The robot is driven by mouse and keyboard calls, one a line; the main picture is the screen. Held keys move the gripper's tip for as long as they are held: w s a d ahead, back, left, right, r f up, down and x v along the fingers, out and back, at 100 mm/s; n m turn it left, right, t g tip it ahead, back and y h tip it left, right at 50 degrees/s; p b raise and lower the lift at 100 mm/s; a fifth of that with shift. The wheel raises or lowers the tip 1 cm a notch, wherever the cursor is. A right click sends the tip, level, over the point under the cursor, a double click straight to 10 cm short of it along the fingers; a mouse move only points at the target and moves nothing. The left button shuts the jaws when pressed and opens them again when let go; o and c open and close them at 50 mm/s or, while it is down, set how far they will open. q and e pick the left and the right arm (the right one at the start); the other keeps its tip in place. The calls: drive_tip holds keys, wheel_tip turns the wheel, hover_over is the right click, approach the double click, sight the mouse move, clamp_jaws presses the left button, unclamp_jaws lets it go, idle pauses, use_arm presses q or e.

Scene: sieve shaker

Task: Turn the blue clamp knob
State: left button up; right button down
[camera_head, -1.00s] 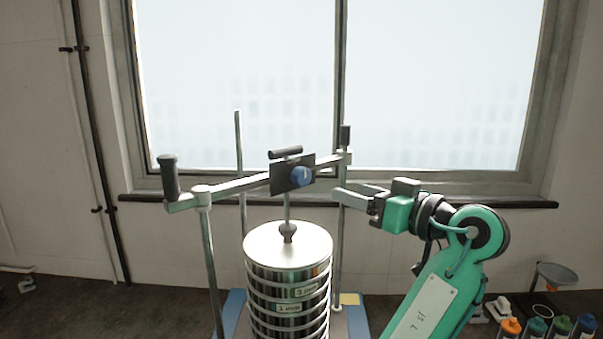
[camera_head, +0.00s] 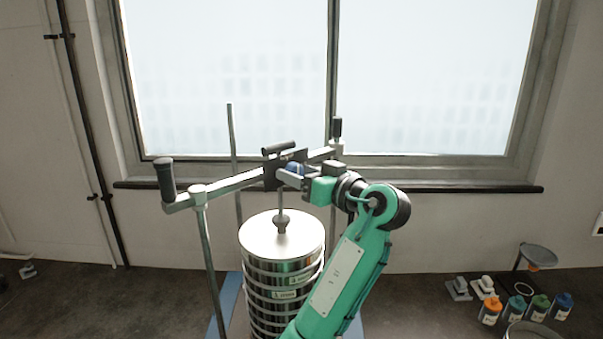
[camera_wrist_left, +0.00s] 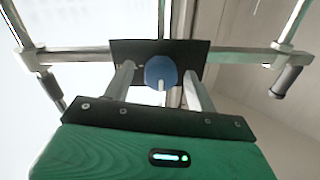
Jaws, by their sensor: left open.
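The blue clamp knob (camera_head: 294,167) is on a dark plate (camera_head: 271,177) on the crossbar above the sieve stack. In the head view it is partly hidden by my left gripper (camera_head: 287,175), which comes from the right side of the knob. In the left wrist view the round blue knob (camera_wrist_left: 161,72), with a pale line on it, lies between the two open fingers of my left gripper (camera_wrist_left: 158,78). Gaps show on both sides, and the fingers do not appear shut on it. My right gripper is in neither view.
The crossbar (camera_head: 230,183) has a black handle (camera_head: 165,179) at its left end. The metal sieve stack (camera_head: 281,236) stands below, between upright rods. Several coloured bottles (camera_head: 515,308) and a funnel on a stand (camera_head: 538,256) are at the right.

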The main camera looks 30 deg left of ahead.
use_arm(q)
drive_tip(key=c, duration=1)
